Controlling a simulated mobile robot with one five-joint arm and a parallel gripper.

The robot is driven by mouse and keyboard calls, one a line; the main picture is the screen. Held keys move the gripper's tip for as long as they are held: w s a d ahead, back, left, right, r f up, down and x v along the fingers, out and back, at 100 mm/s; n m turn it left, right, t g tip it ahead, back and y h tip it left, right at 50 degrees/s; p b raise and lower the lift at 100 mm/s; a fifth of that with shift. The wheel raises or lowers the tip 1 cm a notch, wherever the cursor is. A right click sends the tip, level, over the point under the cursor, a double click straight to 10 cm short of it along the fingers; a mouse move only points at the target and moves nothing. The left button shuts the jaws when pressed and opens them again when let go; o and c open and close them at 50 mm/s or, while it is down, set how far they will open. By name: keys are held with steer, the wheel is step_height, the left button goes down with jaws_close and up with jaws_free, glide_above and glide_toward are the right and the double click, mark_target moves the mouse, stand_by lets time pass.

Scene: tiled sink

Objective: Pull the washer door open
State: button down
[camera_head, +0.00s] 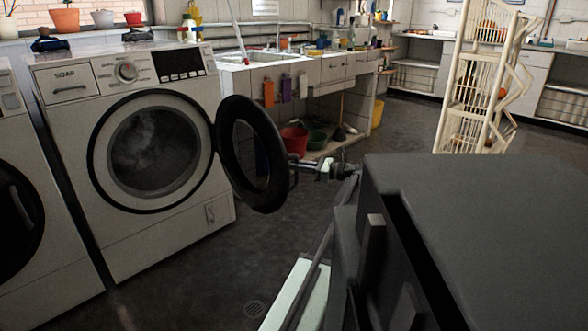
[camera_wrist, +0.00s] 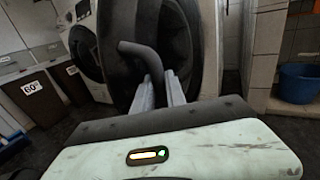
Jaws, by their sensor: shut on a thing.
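The white washer (camera_head: 150,160) stands at the left in the head view. Its round black door (camera_head: 254,153) is swung wide open to the right of the drum opening (camera_head: 153,152). My gripper (camera_head: 297,162) is at the right edge of the door in the head view. In the wrist view my gripper (camera_wrist: 160,88) is shut on the curved dark door handle (camera_wrist: 143,52), with the dark door (camera_wrist: 185,35) behind it. The head view shows the handle only as a small dark piece beside the gripper.
A second washer (camera_head: 30,200) stands close on the left. A tiled sink counter (camera_head: 270,75) is behind the door, with a red bucket (camera_head: 294,140) below. A cream rack (camera_head: 478,85) stands at the right. Dark floor (camera_head: 200,270) is clear in front.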

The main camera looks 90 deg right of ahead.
steer(key=shift+f, duration=0.1)
steer(key=c, duration=1.4)
jaws_free()
steer(key=shift+w+f, duration=0.1)
steer(key=shift+o, duration=0.2)
steer(key=v, duration=0.7)
steer(key=shift+s, duration=0.35)
